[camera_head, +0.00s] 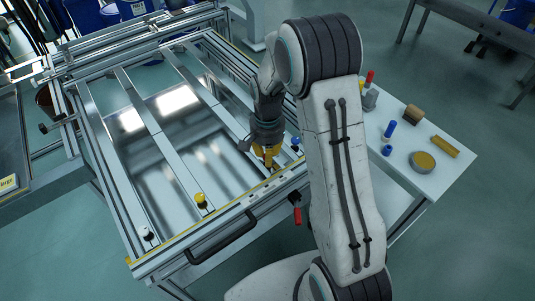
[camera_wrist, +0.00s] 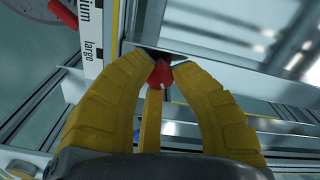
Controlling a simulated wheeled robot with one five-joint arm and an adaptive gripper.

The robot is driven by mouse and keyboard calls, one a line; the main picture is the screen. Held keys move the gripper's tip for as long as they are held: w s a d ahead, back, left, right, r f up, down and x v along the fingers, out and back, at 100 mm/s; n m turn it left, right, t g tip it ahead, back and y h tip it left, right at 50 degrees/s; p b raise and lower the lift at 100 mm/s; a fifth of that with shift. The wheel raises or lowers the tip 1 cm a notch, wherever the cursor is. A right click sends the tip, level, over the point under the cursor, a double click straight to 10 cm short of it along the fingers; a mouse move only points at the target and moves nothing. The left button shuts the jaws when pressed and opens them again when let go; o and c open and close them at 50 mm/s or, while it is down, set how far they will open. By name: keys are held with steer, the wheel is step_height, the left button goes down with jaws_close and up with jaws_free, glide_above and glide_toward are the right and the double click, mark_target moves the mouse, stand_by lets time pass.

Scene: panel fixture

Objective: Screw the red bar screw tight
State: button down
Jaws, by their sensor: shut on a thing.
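The red bar screw (camera_wrist: 160,75) shows in the wrist view between the yellow fingertips of my gripper (camera_wrist: 162,68), at the edge of a metal rail. My gripper is shut on its red head. How deep the screw sits is hidden behind the fingers. In the head view my gripper (camera_head: 265,156) reaches down at the right end of the panel fixture's front rail (camera_head: 222,222). The screw cannot be made out there.
A yellow knob (camera_head: 201,201), a white knob (camera_head: 147,234) and a blue knob (camera_head: 296,142) stand along the fixture. A black handle (camera_head: 222,240) projects at the front. A white side table (camera_head: 405,175) at the right holds several small parts. A red-handled item (camera_head: 297,214) hangs below the rail.

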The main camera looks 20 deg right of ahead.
steer(key=m, duration=0.4)
steer(key=shift+s+f+m, duration=0.1)
steer(key=shift+m, duration=0.3)
stand_by(0.4)
steer(key=c, duration=1)
jaws_free()
step_height(320, 180, up, 12)
steer(key=shift+r, duration=0.1)
